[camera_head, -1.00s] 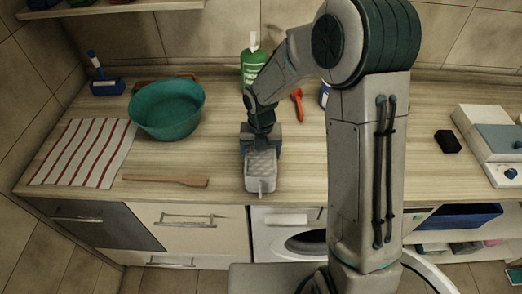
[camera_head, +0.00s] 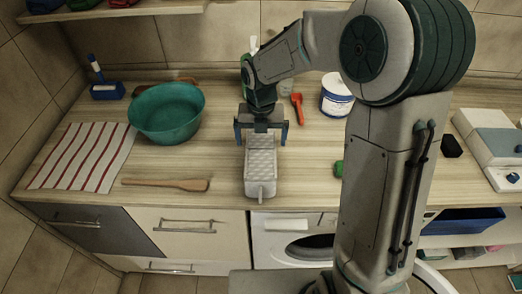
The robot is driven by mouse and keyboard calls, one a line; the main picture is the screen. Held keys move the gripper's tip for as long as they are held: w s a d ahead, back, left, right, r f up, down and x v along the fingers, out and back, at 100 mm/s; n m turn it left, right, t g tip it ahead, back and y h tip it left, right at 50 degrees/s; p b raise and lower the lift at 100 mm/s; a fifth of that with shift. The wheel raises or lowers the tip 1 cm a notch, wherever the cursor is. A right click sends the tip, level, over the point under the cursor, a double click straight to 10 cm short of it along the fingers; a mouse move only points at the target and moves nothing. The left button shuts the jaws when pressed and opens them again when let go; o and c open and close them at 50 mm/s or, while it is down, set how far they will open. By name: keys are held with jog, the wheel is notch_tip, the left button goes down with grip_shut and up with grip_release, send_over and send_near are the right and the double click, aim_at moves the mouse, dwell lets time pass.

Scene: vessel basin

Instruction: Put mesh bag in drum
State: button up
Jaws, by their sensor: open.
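A pale grey, quilted-looking block with a small tab at its front end (camera_head: 261,168), which I take for the mesh bag, lies on the counter near the front edge. My gripper (camera_head: 262,136) points down over its far end. The two blue fingers are spread, one to each side, apart from the bag. I cannot tell how low the fingertips are. The washing machine (camera_head: 276,252) stands under the counter. Its round drum opening (camera_head: 312,241) shows dark below the counter edge, partly hidden by my arm.
A teal basin (camera_head: 166,112), striped towel (camera_head: 82,157) and wooden spatula (camera_head: 166,184) lie left on the counter (camera_head: 215,165). A red-handled tool (camera_head: 297,108) and white tub (camera_head: 336,96) stand behind. A black block (camera_head: 451,146) and scale (camera_head: 490,150) are right.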

notch_tip(320, 180, up, 4)
jog(key=shift+f, duration=0.1)
jog(key=shift+s+d+r+m, duration=0.1)
jog(key=shift+d+r+m, duration=0.1)
jog(key=shift+m, duration=0.1)
jog(key=s+d+r+m+t, duration=0.2)
jog(key=s+d+m, duration=0.4)
jog(key=m, duration=1.1)
jog(key=s+d+r+m+t, duration=0.2)
jog(key=s+d+r+m, duration=0.3)
jog(key=s+m, duration=0.8)
jog(key=d+m, duration=0.2)
jog(key=m, duration=0.3)
jog(key=shift+d, duration=0.2)
jog(key=shift+f+b, duration=0.3)
jog(key=shift+b, duration=0.1)
